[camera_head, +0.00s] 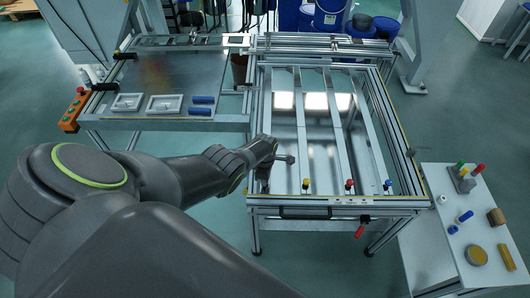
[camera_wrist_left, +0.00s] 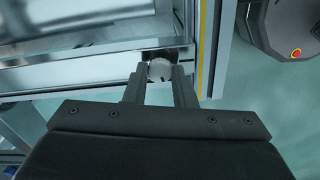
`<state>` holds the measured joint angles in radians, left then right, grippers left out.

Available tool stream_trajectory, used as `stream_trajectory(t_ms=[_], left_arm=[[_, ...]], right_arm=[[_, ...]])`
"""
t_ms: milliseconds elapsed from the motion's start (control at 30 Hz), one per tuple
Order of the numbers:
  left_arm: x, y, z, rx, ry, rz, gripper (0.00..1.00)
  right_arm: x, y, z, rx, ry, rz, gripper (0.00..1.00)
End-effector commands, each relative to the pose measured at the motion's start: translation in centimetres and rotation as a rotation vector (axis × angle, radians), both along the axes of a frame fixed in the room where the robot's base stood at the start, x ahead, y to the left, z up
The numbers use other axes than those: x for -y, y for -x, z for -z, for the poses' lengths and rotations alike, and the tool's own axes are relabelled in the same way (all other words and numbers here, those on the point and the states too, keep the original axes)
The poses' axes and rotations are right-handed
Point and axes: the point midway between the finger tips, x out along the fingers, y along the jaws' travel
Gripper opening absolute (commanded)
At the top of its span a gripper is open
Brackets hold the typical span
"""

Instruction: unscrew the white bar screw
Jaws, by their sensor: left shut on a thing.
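The white bar screw (camera_wrist_left: 160,70) shows in the left wrist view as a pale round knob between my two fingertips, at the frame's edge. My left gripper (camera_wrist_left: 163,75) is shut on it, with a finger on either side. In the head view my left gripper (camera_head: 277,160) is at the near left corner of the panel fixture (camera_head: 320,202). The arm and gripper hide the white screw there. My right gripper is in neither view.
A white side table (camera_head: 455,240) at the right holds several small coloured parts. A bench (camera_head: 200,122) with trays stands at the left.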

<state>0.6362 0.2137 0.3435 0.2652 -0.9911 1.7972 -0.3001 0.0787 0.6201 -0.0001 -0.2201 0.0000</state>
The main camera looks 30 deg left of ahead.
Motion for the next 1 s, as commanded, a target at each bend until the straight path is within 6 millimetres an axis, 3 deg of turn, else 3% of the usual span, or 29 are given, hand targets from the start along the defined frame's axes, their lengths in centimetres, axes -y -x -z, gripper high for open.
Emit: stream_trajectory(t_ms=[467, 500, 633, 1000], left_arm=[[-0.09, -0.19, -0.15, 0.005, -0.002, -0.011, 0.01], [-0.09, -0.19, -0.14, 0.005, -0.002, -0.011, 0.29], [-0.07, -0.13, -0.10, 0.003, -0.001, -0.011, 0.45], [-0.02, -0.03, -0.50, 0.001, 0.000, -0.010, 0.45]], right_arm=[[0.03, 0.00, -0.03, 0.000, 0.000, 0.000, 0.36], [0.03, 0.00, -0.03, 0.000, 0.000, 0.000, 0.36], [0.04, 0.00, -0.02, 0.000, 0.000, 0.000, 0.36], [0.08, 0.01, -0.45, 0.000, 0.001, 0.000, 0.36]])
